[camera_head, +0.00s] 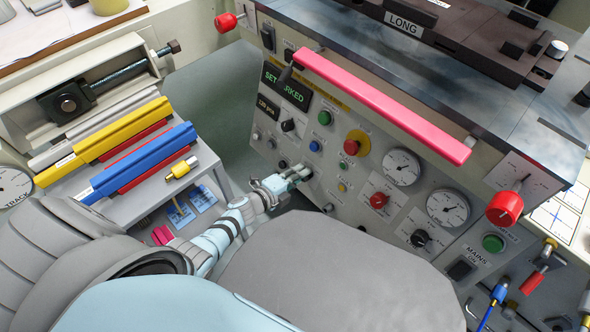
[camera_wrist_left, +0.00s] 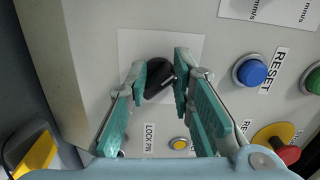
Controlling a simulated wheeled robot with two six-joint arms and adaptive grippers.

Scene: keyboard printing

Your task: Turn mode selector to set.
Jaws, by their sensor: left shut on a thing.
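My left gripper (camera_head: 287,180) reaches the front control panel in the head view, below the blue button. In the left wrist view its two teal fingers (camera_wrist_left: 161,72) are on either side of a black rotary knob (camera_wrist_left: 157,79) and shut on it. The knob sits on a white plate (camera_wrist_left: 127,45) and has a pale pointer line. I cannot read any mode lettering around it. In the head view the knob is mostly hidden by the gripper. A dark display (camera_head: 286,87) on the panel shows green text beginning with "SET". My right gripper is not in view.
The blue reset button (camera_wrist_left: 252,72) and a small yellow button (camera_wrist_left: 178,144) lie near the knob. A red mushroom button (camera_head: 351,147), dials (camera_head: 402,167) and a long pink bar (camera_head: 385,105) are higher or farther right. Blue and yellow rails (camera_head: 140,160) stand at left.

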